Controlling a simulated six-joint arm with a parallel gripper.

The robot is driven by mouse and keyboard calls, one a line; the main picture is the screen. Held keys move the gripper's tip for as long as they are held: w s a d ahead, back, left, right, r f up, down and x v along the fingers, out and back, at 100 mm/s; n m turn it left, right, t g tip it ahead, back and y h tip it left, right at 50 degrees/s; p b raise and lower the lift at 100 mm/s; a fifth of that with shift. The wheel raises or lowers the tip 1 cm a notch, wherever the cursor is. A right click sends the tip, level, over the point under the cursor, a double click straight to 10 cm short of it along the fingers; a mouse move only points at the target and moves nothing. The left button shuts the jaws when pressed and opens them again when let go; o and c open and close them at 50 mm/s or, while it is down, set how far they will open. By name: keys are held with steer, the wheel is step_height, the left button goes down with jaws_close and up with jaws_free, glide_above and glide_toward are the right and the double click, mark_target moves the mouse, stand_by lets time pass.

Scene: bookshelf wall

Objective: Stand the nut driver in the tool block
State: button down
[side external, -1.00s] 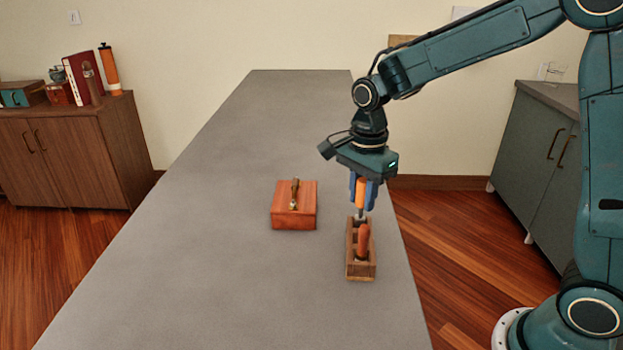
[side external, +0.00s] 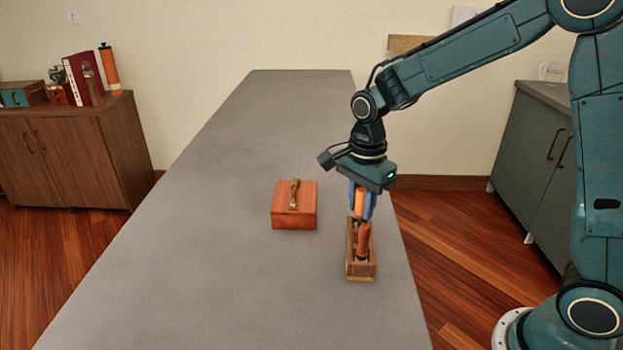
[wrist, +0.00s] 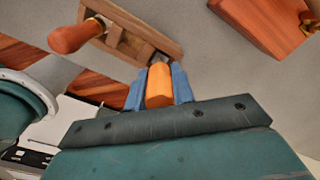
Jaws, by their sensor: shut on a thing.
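The nut driver (side external: 359,201) has an orange handle, and my gripper (side external: 361,208) is shut on it with blue fingers on both sides. It also shows in the wrist view (wrist: 159,86), between the fingers (wrist: 158,84). The wooden tool block (side external: 361,271) stands near the table's right edge, and it also shows in the wrist view (wrist: 169,46). The driver is over the block's far end; its lower end is hidden, so I cannot tell how deep it sits. A second tool with a red-orange handle (side external: 363,241) stands in the block's nearer part, also in the wrist view (wrist: 75,37).
A red-orange wooden box (side external: 293,213) with a brass handle sits left of the block, apart from it. The grey table (side external: 220,240) is otherwise clear. Cabinets stand off the table at left (side external: 75,160) and right (side external: 535,150).

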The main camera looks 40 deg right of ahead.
mark_target(363, 189)
steer(key=shift+f, duration=0.45)
steer(key=c, duration=0.7)
jaws_free()
steer(key=shift+r, duration=0.15)
steer(key=shift+r, duration=3.4)
